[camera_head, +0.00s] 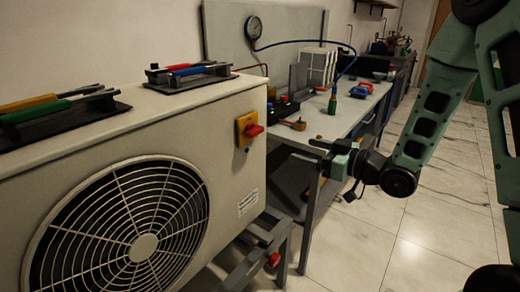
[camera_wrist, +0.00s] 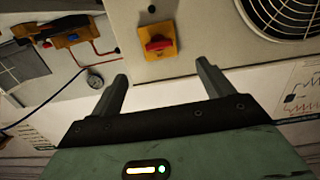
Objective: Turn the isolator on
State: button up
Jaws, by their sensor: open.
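The isolator is a yellow box (camera_head: 245,128) with a red knob (camera_head: 254,131), mounted on the side of a large cream fan unit. In the wrist view the isolator (camera_wrist: 151,54) with its red knob (camera_wrist: 158,44) lies ahead of my gripper, between the lines of the two fingers. My gripper (camera_wrist: 162,80) is open, with its fingers well apart and nothing between them. In the head view my gripper (camera_head: 318,152) is right of the isolator and apart from it, in front of the workbench. The knob's marking is too small to read.
The fan unit (camera_head: 120,125) fills the left, with coloured-handled tools in black holders (camera_head: 188,74) on top. A gauge (camera_head: 253,27) is on the back panel. Floor on the right is clear.

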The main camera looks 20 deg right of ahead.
jog(key=d, duration=0.1)
jog(key=p, duration=0.2)
send_near(258, 133)
jog(key=shift+t+y, duration=0.3)
jog(key=shift+t, duration=0.1)
jog(key=x, duration=0.6)
jog(key=f+x, duration=0.1)
jog(key=x, duration=0.2)
jog(key=shift+w+a, duration=0.1)
jog(key=shift+w, duration=0.1)
jog(key=shift+c, duration=0.3)
jog(key=c, duration=0.9)
